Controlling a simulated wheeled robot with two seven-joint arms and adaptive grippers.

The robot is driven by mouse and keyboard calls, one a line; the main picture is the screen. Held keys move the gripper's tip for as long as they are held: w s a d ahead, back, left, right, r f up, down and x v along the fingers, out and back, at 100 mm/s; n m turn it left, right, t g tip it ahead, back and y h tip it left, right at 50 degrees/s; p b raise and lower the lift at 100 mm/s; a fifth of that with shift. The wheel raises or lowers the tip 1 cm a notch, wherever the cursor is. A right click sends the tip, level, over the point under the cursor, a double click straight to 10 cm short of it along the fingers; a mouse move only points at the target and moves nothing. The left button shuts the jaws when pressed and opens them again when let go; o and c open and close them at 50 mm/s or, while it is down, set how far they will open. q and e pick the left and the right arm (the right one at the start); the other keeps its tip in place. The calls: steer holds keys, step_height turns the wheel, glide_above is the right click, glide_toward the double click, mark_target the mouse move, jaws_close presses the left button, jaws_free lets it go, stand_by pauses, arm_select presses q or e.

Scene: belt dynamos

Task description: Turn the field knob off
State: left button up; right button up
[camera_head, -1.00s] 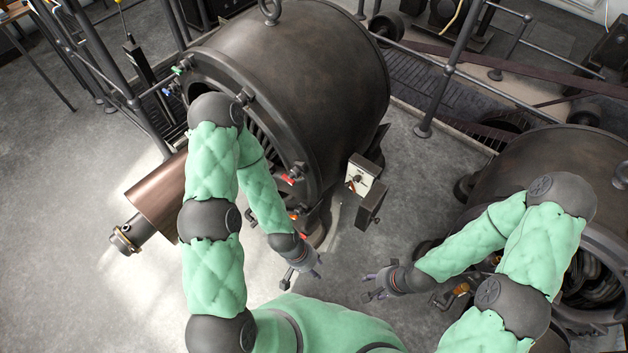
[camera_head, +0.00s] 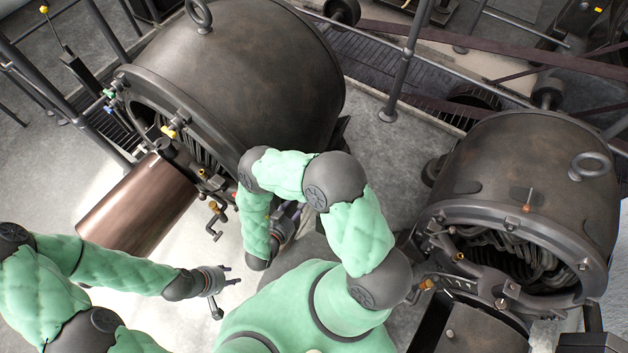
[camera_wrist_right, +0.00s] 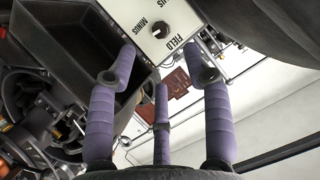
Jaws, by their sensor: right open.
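The field knob (camera_wrist_right: 159,33) is a small black round knob on a white panel (camera_wrist_right: 143,12) lettered FIELD and MINUS, at the top of the right wrist view. My right gripper (camera_wrist_right: 160,75) is open and empty, its purple fingers spread below the panel and apart from the knob. In the head view my right gripper (camera_head: 290,222) is partly covered by my own arm, near the large dynamo (camera_head: 245,80); the panel is hidden there. My left gripper (camera_head: 231,275) has its fingers apart, empty, over the floor at lower left.
An open dark box (camera_wrist_right: 75,60) adjoins the panel on its left. The large dynamo's copper-coloured cylinder (camera_head: 135,205) projects toward the lower left. A second dynamo (camera_head: 540,165) stands at right. Bare floor (camera_head: 385,140) lies between the dynamos.

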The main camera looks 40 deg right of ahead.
steer(key=b+x, duration=0.4)
steer(key=x, duration=0.6)
steer(key=shift+d, duration=0.5)
steer(key=shift+r, duration=0.15)
jaws_close()
